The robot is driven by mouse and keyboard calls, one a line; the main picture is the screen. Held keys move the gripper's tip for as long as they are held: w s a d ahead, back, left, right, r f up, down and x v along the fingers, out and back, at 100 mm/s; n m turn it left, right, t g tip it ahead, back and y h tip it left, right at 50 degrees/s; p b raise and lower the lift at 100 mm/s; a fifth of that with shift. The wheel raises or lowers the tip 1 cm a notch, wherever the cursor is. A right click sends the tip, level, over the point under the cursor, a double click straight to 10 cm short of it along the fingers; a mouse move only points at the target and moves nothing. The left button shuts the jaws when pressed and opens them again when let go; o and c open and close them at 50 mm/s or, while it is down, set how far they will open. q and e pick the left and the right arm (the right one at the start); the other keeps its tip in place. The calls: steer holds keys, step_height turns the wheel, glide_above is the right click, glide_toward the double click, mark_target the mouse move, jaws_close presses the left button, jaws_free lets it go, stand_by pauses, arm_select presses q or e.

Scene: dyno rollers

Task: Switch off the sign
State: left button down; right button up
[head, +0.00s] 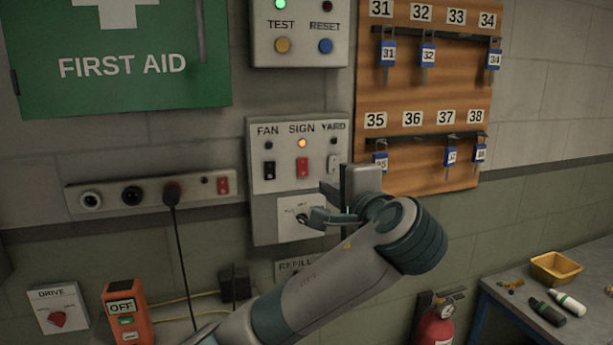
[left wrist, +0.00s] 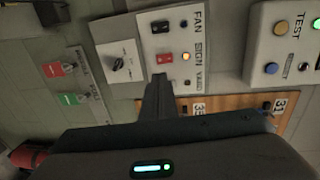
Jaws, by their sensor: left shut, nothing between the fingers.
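The switch panel (head: 258,200) has three rockers under the labels FAN, SIGN and YARD. The red SIGN switch (head: 302,168) is in the middle, and the small lamp (head: 302,143) above it glows orange. In the left wrist view the red SIGN switch (left wrist: 165,57) and its orange lamp (left wrist: 186,56) show just beyond my fingertips. My left gripper (head: 328,188) is shut and empty, in front of the panel, to the lower right of the SIGN switch. Its fingers (left wrist: 158,82) cover the YARD switch in the wrist view. Whether they touch the panel I cannot tell. My right gripper is not in view.
The black FAN switch (head: 269,170) and white YARD switch (head: 333,163) flank the red one closely. A TEST/RESET box (head: 300,58) hangs above, a key board (head: 425,95) to the right. A socket strip (head: 150,192) with a plugged cord is on the left.

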arm_select(q)
steer(key=shift+w, duration=0.15)
glide_toward(302, 173)
steer(key=p+x, duration=0.4)
steer(key=x, duration=0.1)
steer(key=shift+r, duration=0.25)
steer(key=shift+p+x, duration=0.45)
steer(key=shift+x, duration=0.35)
steer(key=shift+f, duration=0.25)
